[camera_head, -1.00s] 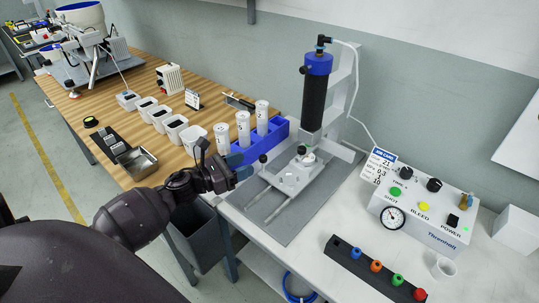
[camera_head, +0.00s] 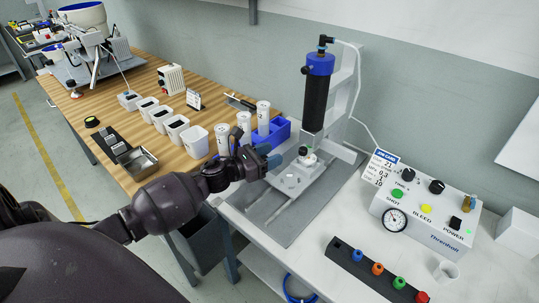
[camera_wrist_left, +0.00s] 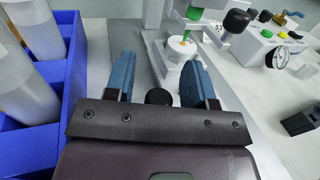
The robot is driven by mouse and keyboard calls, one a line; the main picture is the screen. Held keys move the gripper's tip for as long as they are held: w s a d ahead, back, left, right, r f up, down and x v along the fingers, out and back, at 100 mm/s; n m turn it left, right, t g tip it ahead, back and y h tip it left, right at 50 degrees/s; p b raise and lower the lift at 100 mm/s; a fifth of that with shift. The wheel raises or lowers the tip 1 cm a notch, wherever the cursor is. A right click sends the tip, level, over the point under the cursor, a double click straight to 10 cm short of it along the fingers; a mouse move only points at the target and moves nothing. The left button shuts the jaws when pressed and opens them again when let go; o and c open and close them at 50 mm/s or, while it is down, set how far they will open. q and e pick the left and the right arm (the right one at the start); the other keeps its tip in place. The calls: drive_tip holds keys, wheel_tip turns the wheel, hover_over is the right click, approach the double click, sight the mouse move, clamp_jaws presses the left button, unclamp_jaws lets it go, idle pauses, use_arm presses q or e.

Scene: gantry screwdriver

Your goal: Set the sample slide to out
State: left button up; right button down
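The sample slide (camera_head: 291,180) is a white carriage on two pale rails, under the upright black dispenser barrel (camera_head: 315,102) with a blue cap. A small white cup with an orange spot (camera_wrist_left: 181,47) sits below a green nozzle (camera_wrist_left: 193,14) in the left wrist view. My left gripper (camera_head: 268,156) is at the front left end of the slide. In the left wrist view its blue fingers (camera_wrist_left: 158,82) are open, with a black knob (camera_wrist_left: 158,97) between them and a gap on each side. The gripper hides this knob in the head view. My right gripper is out of view.
A blue rack (camera_head: 281,130) with white tubes stands close to the left of my gripper. A control box (camera_head: 424,221) with buttons and a gauge is at right. A black strip (camera_head: 350,262) with coloured pieces lies in front. The grey mat (camera_head: 285,231) is clear in front.

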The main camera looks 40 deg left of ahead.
use_arm(q)
clamp_jaws()
drive_tip(key=shift+s, duration=0.6)
drive_tip(key=s, duration=0.2)
drive_tip(key=s+p, duration=0.1)
drive_tip(key=s, duration=0.5)
drive_tip(key=shift+s+a, duration=0.15)
drive_tip(key=shift+a, duration=0.2)
drive_tip(key=shift+s, duration=0.35)
drive_tip(key=shift+f, duration=0.15)
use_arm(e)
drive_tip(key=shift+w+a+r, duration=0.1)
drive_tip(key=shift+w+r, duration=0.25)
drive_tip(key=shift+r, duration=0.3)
use_arm(q)
drive_tip(key=shift+c, duration=1.8)
unclamp_jaws()
drive_tip(key=o, duration=0.4)
drive_tip(key=shift+s, duration=0.25)
drive_tip(key=shift+w, duration=0.1)
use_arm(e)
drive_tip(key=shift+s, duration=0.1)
